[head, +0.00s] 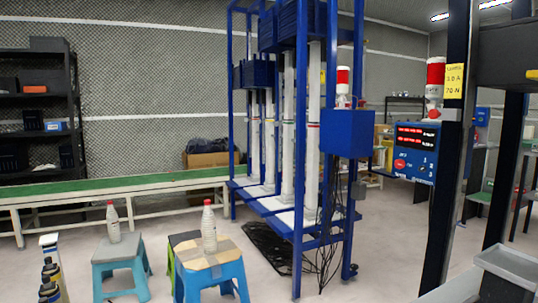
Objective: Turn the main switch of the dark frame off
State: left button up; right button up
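The dark frame (449,165) stands at the right, with black uprights and a yellow label on the near post. A blue control box (416,152) is beside that post, with red lit number displays and small controls below them. A red round control (400,164) sits at its lower left; I cannot tell which control is the main switch or how it is set. A red and white signal lamp (435,78) stands above the box. Neither of my grippers is in view.
A blue frame (299,150) with white columns and a blue box (348,133) stands in the middle, cables hanging to the floor. Blue stools (123,268) with bottles stand front left. A green-topped bench (120,191) runs behind. Open floor (385,240) lies between the frames.

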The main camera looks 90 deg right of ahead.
aim_at(399, 163)
jog(key=l+z, duration=0.15)
jog(key=l, duration=0.7)
jog(key=i+l+z, duration=0.1)
jog(key=l, duration=0.75)
jog(key=l+z, duration=0.1)
jog(key=z, duration=0.35)
jog(key=l+z, duration=0.1)
jog(key=z, duration=0.35)
jog(key=i+z, duration=0.1)
jog(key=z, duration=0.3)
